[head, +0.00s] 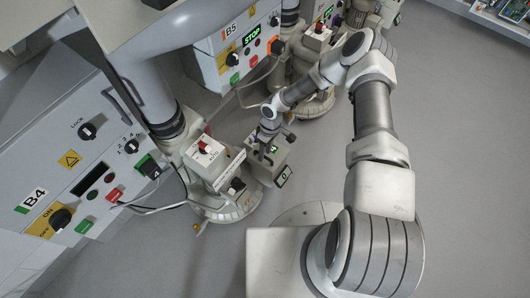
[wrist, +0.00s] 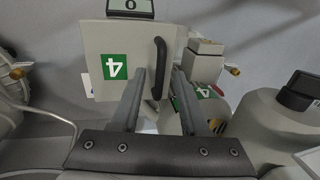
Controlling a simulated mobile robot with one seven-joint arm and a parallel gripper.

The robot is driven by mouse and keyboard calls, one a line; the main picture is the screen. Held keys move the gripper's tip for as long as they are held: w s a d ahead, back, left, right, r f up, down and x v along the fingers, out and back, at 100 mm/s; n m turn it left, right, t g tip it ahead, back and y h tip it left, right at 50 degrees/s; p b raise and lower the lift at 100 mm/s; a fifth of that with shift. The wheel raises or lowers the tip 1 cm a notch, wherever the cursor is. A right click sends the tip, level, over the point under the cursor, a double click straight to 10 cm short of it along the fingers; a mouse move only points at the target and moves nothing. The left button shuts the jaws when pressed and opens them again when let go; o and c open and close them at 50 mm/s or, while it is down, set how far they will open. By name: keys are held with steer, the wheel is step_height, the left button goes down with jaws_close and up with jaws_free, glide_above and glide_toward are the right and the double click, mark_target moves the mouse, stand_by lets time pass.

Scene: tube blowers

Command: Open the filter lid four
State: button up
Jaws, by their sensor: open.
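The filter lid four is a pale grey box-like lid (wrist: 140,45) in the wrist view, with a green label reading 4 (wrist: 115,67) and a black bar handle (wrist: 160,60). My gripper (wrist: 160,76) is open, with one finger on each side of the handle as seen in the wrist view. I cannot tell whether either finger touches it. In the head view the lid (head: 283,158) is partly hidden by my wrist, and my gripper (head: 263,156) is at its upper side.
A small display (wrist: 130,8) sits at the lid's far edge. A second green 4 label (wrist: 206,92) is on the unit beside it. The B4 panel (head: 80,170) with knobs and buttons stands left, the B5 panel (head: 240,50) behind. The floor to the right is clear.

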steer(key=shift+f, duration=0.1)
jaws_close()
stand_by(1.4)
